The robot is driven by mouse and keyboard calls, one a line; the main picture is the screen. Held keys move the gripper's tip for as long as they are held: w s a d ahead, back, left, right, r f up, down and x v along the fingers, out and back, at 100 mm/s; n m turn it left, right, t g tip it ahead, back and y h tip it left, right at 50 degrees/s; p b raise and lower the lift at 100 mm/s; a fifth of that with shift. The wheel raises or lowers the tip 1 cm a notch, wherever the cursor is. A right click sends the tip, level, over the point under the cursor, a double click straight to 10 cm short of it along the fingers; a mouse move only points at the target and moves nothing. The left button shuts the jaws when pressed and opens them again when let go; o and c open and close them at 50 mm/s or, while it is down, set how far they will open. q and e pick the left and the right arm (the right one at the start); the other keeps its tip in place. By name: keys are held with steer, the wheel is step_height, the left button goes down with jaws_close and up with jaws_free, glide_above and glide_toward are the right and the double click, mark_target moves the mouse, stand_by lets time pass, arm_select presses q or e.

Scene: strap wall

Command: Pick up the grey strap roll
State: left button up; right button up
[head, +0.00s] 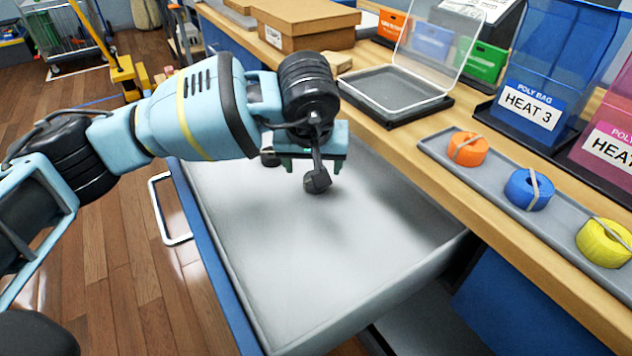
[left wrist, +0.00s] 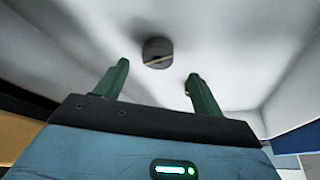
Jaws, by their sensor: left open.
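The grey strap roll (left wrist: 157,52) is a small dark grey disc with a thin tan band across it. In the left wrist view it lies on the pale drawer floor, beyond and roughly between the fingertips, not touching them. My left gripper (head: 311,167) is over the far part of the open drawer (head: 330,270), pointing down. Its two green fingers stand apart and empty in the left wrist view (left wrist: 158,70). My right gripper is not in view.
On the wooden bench (head: 440,180), a grey tray (head: 490,187) holds orange (head: 468,149), blue (head: 528,189) and yellow (head: 604,242) strap rolls. A clear-lidded box (head: 395,88), cardboard boxes (head: 305,25) and a blue HEAT 3 bin (head: 540,90) stand behind. The near drawer floor is bare.

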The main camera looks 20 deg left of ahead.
arm_select(q)
steer(key=shift+b+x, duration=0.55)
steer(key=shift+x, duration=2)
steer(key=shift+w+d+f, duration=0.1)
steer(key=shift+f, duration=0.1)
steer(key=shift+r, duration=0.1)
steer(key=shift+c, duration=1)
steer(key=c, duration=0.9)
steer(key=shift+o, duration=0.2)
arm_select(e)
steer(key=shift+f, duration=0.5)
